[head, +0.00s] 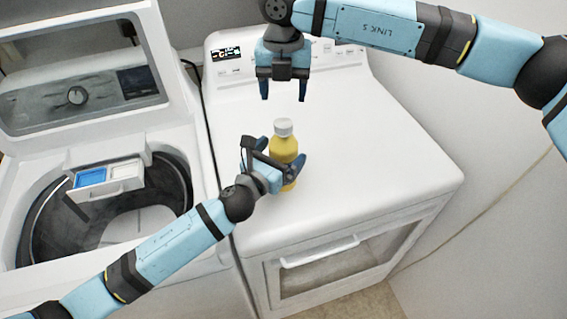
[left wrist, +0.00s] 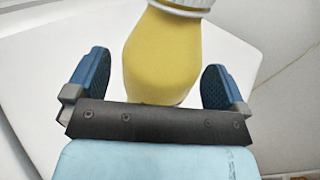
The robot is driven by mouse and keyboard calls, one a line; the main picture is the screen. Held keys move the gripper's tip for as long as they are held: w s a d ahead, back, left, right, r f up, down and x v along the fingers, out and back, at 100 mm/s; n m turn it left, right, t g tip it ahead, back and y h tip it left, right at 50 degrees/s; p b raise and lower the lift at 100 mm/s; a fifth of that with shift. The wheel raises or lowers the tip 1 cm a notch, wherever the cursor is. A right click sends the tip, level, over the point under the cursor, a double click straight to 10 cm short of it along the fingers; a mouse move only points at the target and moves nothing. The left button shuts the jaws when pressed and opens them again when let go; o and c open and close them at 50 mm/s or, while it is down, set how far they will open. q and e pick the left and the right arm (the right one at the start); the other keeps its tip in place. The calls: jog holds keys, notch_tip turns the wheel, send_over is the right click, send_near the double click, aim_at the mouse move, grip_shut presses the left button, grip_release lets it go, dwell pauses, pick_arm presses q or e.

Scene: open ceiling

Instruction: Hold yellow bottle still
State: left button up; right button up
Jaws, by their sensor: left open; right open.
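The yellow bottle (head: 284,149) with a white cap stands upright on top of the white dryer (head: 380,160). My left gripper (head: 282,160) is open around the bottle's body, with one finger on each side. In the left wrist view the bottle (left wrist: 163,58) stands between the two blue fingertips (left wrist: 155,83), with gaps on both sides. The bottle's lower part is partly hidden by my left gripper in the head view. My right gripper (head: 284,90) is open and empty, pointing down above the dryer, behind the bottle and higher than its cap.
An open washing machine (head: 215,205) stands left of the dryer, with its lid (head: 85,75) raised and a detergent drawer (head: 108,180) showing. The dryer's control panel (head: 228,55) is at its back. The dryer top right of the bottle is clear. A wall (head: 500,190) is at the right.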

aim_at(283, 122)
pick_arm(q)
jog(key=shift+x, duration=0.75)
jog(key=c, duration=1.8)
pick_arm(e)
jog(key=m, duration=0.8)
jog(key=shift+m, duration=0.3)
jog(key=shift+f, duration=4)
jog(key=shift+c, duration=0.4)
